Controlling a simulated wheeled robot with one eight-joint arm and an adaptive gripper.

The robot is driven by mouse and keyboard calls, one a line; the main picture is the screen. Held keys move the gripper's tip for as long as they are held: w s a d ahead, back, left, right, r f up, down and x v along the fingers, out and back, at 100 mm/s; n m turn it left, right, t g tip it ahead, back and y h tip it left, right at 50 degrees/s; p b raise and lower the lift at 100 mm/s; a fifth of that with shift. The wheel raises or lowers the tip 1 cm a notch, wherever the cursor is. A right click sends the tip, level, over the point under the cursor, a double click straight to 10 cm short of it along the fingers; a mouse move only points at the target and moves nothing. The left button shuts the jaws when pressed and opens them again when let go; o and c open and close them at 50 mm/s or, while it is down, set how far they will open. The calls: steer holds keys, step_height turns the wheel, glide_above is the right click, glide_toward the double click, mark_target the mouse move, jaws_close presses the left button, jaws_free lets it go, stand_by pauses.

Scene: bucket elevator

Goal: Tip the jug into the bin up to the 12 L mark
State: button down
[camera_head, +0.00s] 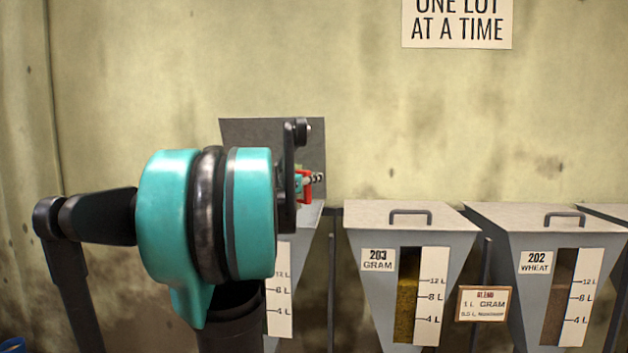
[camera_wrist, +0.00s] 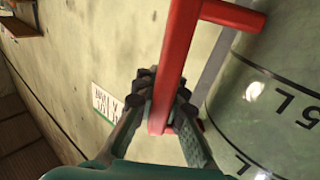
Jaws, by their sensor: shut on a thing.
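The jug (camera_wrist: 280,65) is a clear greenish vessel with black litre marks, 5 L among them, and a red handle (camera_wrist: 178,50). In the wrist view my gripper (camera_wrist: 165,105) is shut on this handle. In the head view my gripper (camera_head: 305,185) is mostly behind my teal wrist, and only a bit of red shows there. The jug's body is hidden in that view, so I cannot tell its tilt or contents. Behind my arm stands a grey bin with its lid (camera_head: 240,130) raised and a white litre scale (camera_head: 280,305). My arm covers its window, so its fill level is hidden.
To the right are closed bins: 203 GRAM (camera_head: 368,310) and 202 WHEAT (camera_head: 590,255), with another at the edge. A BLEND card (camera_head: 484,304) hangs between them. A sign (camera_head: 457,22) is on the wall. A blue object (camera_head: 12,346) shows at lower left.

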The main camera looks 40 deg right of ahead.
steer(key=shift+w+r+n, duration=0.15)
steer(key=shift+r+n, duration=0.55)
steer(key=shift+r, duration=0.2)
steer(key=shift+w+r+n, duration=0.15)
steer(key=shift+r+n, duration=0.55)
steer(key=shift+r, duration=0.2)
steer(key=shift+w+a+r+n, duration=0.1)
steer(key=shift+w+r+n, duration=0.3)
steer(key=shift+r+n, duration=0.3)
steer(key=shift+w+a+r+n, duration=0.1)
steer(key=shift+w+r+n, duration=0.3)
steer(key=shift+r+n, duration=0.3)
steer(key=shift+w+r+n, duration=0.55)
steer(key=shift+n, duration=0.45)
steer(key=shift+w+r+n, duration=0.35)
steer(key=shift+w+n, duration=0.45)
steer(key=shift+n, duration=0.3)
steer(key=shift+w+a+n, duration=0.15)
steer(key=shift+w+n, duration=0.75)
steer(key=shift+n, duration=0.1)
steer(key=shift+w+a+f+n, duration=0.1)
steer(key=shift+w+f+n, duration=0.2)
steer(key=shift+w+n, duration=0.55)
steer(key=shift+w+a+f+n, duration=0.1)
steer(key=shift+w+f+n, duration=0.2)
steer(key=shift+w+n, duration=0.5)
steer(key=shift+m, duration=0.25)
